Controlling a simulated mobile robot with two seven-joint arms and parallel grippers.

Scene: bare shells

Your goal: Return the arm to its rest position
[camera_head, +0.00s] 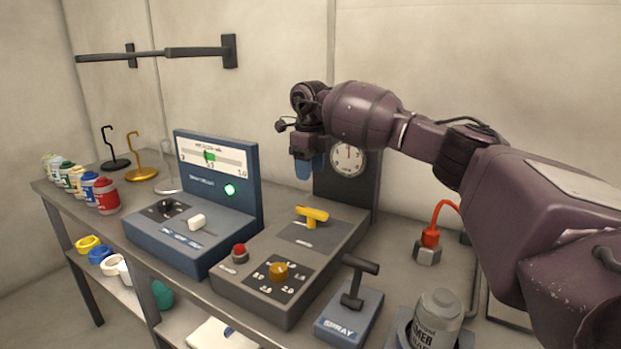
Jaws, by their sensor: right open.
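My right arm comes in from the right and reaches across the back of the bench. My right gripper (309,166) hangs down with blue fingers in front of the dial panel, above the grey control box (335,248). It is open and holds nothing that I can see. The box carries a yellow lever (312,215), a red button (240,252) and an orange knob (278,271). The gripper is apart from the lever. My left gripper is not in view.
A blue meter unit (190,240) with a lit green lamp stands left of the grey box. The spray lever (354,285) and a grey can (438,318) stand at the front right. Several paint bottles (105,195) and hooked stands (140,172) occupy the left end. A wall rail (150,55) juts out above.

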